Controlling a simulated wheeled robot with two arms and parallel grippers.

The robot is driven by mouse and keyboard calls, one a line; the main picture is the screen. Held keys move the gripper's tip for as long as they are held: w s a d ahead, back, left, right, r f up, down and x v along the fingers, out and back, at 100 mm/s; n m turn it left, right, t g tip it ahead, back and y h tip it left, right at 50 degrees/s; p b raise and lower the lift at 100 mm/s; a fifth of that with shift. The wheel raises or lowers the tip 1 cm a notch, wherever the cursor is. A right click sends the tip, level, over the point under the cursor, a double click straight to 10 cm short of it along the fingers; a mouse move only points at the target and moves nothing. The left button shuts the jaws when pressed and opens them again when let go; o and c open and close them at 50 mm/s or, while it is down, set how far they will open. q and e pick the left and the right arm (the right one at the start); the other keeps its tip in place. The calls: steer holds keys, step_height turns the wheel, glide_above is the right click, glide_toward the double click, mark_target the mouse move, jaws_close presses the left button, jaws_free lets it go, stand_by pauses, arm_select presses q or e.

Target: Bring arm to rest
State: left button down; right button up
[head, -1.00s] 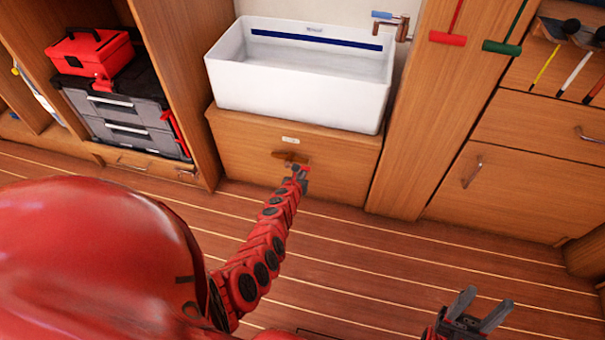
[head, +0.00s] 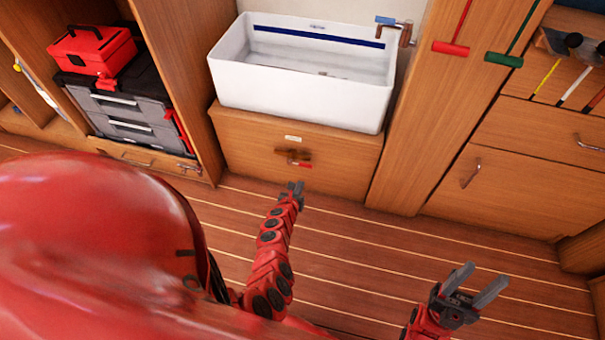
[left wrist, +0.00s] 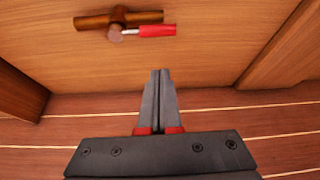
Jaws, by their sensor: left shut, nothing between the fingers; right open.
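My left gripper (head: 296,187) is in front of the wooden cabinet below the sink, over the plank floor. Its fingers are shut with nothing between them, as the left wrist view (left wrist: 160,100) shows. It is apart from the cabinet's brown handle (head: 290,153), which has a red-gripped part (left wrist: 157,30) beside it in the left wrist view. My right gripper (head: 470,290) is at the lower right of the head view, open and empty, with its fingers spread above the floor.
The white sink (head: 290,95) stands on the wooden cabinet (head: 240,150). A red toolbox (head: 95,52) sits on a grey case in the left shelf. A wooden cupboard door (head: 510,185) is at the right. The plank floor (head: 390,245) between the arms is clear.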

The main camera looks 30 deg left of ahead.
arm_select(q)
steer(key=shift+s+d+r, duration=0.2)
steer(key=shift+s+r, duration=0.1)
steer(key=shift+s, duration=0.35)
